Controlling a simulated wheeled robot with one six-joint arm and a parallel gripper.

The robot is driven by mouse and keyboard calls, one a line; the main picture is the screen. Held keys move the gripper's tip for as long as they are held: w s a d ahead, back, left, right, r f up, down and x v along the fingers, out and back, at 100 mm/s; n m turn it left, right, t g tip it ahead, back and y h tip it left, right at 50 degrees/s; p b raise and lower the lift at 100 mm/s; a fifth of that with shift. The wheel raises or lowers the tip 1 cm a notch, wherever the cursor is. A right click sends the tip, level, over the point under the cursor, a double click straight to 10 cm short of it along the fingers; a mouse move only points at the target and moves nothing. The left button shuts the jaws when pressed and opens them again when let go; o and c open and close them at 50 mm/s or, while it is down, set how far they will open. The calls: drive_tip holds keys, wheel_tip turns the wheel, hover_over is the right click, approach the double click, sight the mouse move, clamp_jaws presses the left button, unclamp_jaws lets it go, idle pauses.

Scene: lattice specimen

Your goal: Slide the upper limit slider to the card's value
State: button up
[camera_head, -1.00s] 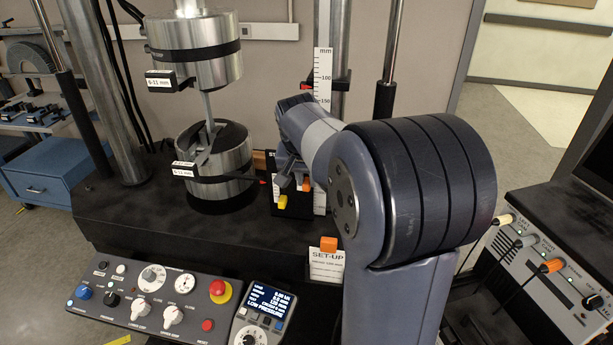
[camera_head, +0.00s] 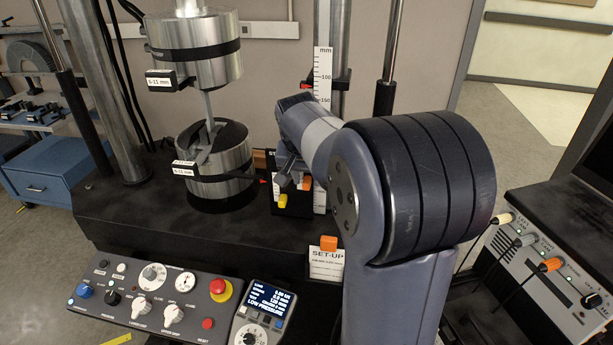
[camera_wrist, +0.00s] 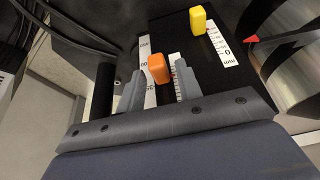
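An orange slider tab (camera_wrist: 158,68) sits on the scaled black block in the wrist view and also shows small in the head view (camera_head: 307,184). My gripper (camera_wrist: 161,74) is open, with one finger on each side of the orange tab and gaps beside it. I cannot tell how deep the tab lies between the fingers. A yellow slider tab (camera_wrist: 198,20) is farther along, by a white scale ending in 0; it also shows in the head view (camera_head: 283,201). The set-up card (camera_head: 326,266) stands below with an orange block on top; its value is too small to read surely.
Steel test cylinders (camera_head: 222,160) stand left of my gripper. A red pointer (camera_wrist: 251,39) is right of the yellow tab. A control panel (camera_head: 150,300) with knobs and a red stop button is in front. A box with plugged cables (camera_head: 560,270) is at right.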

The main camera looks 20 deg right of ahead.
drive_tip(key=shift+o, duration=0.5)
drive_tip(key=p+v, duration=0.3)
drive_tip(key=v, duration=0.3)
drive_tip(key=shift+p, duration=0.4)
drive_tip(key=v, duration=1.1)
drive_tip(key=shift+b, duration=0.4)
drive_tip(key=shift+f, duration=0.2)
idle(1.3)
